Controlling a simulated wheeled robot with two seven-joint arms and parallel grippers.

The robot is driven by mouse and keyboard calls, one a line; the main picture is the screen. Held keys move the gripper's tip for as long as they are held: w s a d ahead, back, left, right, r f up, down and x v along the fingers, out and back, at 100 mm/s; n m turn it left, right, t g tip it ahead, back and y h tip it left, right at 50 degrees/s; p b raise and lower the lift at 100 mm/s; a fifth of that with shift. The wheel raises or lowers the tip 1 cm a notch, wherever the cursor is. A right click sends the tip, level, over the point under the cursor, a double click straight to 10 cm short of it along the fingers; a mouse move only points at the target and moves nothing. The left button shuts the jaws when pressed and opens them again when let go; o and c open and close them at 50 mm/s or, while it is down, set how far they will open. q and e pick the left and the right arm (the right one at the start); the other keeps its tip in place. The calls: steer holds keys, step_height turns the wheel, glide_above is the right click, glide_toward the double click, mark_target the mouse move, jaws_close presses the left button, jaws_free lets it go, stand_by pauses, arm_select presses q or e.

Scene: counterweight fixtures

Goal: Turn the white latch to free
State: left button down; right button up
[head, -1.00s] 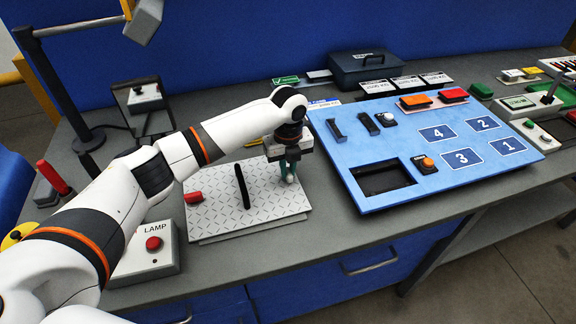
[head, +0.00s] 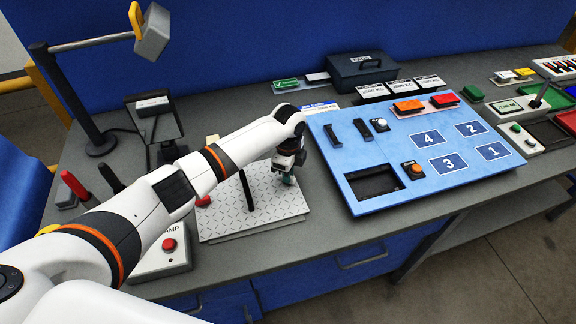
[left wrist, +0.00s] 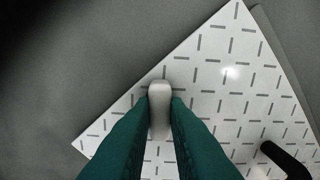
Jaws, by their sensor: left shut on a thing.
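The white latch (left wrist: 159,98) shows in the left wrist view as a narrow rounded bar between two green fingertips. It stands near the edge of a patterned metal plate (left wrist: 238,72). My left gripper (left wrist: 159,112) is shut on the latch, with a finger against each side. In the head view my left gripper (head: 289,180) is low over the right back part of the plate (head: 245,218), and it hides most of the latch. My right gripper is not in view.
A black upright handle (head: 246,190) and a red piece (head: 203,201) are on the plate left of the gripper. A blue panel (head: 340,165) with buttons stands close on the right.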

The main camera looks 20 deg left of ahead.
arm_select(q)
steer(key=n+p, duration=0.3)
steer(key=n, duration=0.1)
steer(key=shift+r, duration=0.15)
steer(key=shift+n+p, duration=0.85)
steer(key=shift+n, duration=1.15)
steer(key=c, duration=1.4)
jaws_free()
step_height(320, 180, up, 12)
steer(key=b, duration=0.1)
steer(key=shift+b, duration=0.35)
